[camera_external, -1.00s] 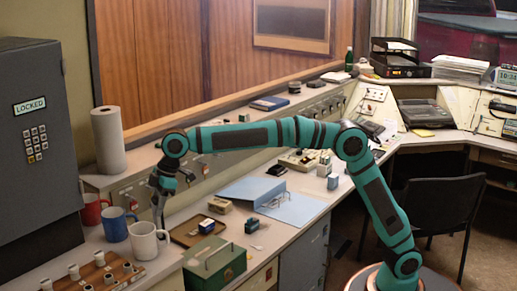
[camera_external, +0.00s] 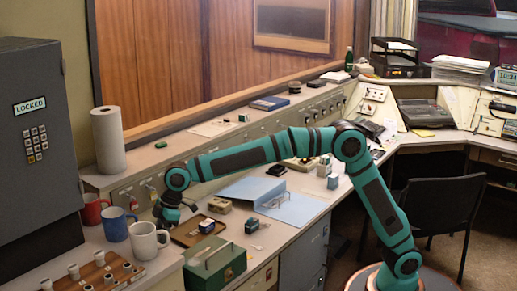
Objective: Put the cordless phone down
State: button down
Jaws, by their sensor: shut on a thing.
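My gripper (camera_external: 172,212) is low over the desk, just right of the mugs and at the left end of the brown tray (camera_external: 186,239). It is shut on a small dark thing, taken to be the cordless phone. The phone's outline cannot be told from the dark fingers at this size. Whether it touches the tray or desk cannot be told.
Red, blue (camera_external: 115,224) and white (camera_external: 147,241) mugs stand left of my gripper. A small blue-and-white box (camera_external: 206,226) is in the tray. A green cash box (camera_external: 214,262) is in front, and a blue binder (camera_external: 285,203) lies open to the right.

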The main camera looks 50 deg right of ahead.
jog(key=c, duration=0.8)
grip_release()
jog(key=v, duration=1.2)
jog(key=shift+d, duration=0.1)
jog(key=shift+r, duration=0.1)
